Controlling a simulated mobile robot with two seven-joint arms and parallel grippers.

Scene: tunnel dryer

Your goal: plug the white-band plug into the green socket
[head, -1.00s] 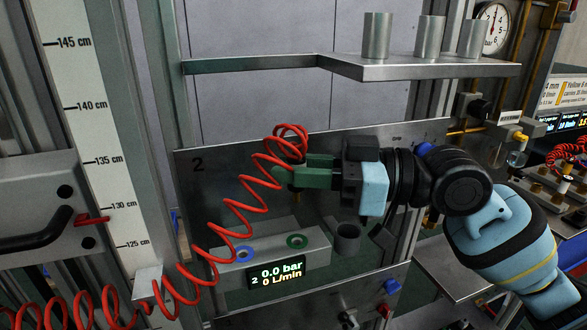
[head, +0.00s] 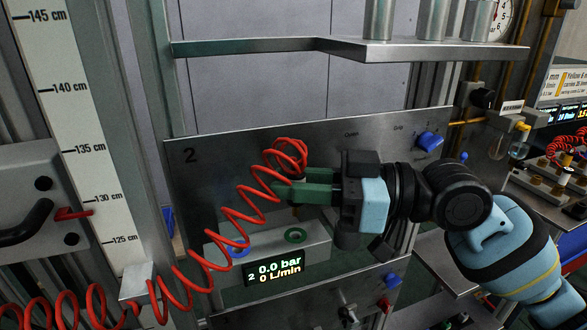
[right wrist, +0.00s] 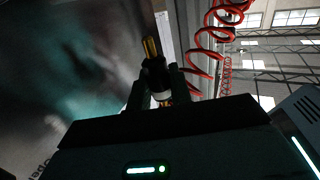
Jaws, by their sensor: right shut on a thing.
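My right gripper (head: 290,191) comes in from the right with green fingers shut on a plug, in front of the panel. The plug is mostly hidden by the fingers in the head view. In the right wrist view the plug (right wrist: 154,68) is dark with a brass tip, and a pale band shows low between the fingers. The red coiled hose (head: 240,218) runs up to the gripper. The green socket (head: 296,235) is a green ring on top of the grey block, below the fingertips and apart from them. My left gripper is not in view.
A blue socket ring (head: 240,249) sits left of the green one on the same block (head: 318,246). The block's display (head: 274,273) reads 0.0 bar and 0 L/min. A metal shelf (head: 350,48) with cups is above. A blue knob (head: 429,141) is on the panel (head: 230,180).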

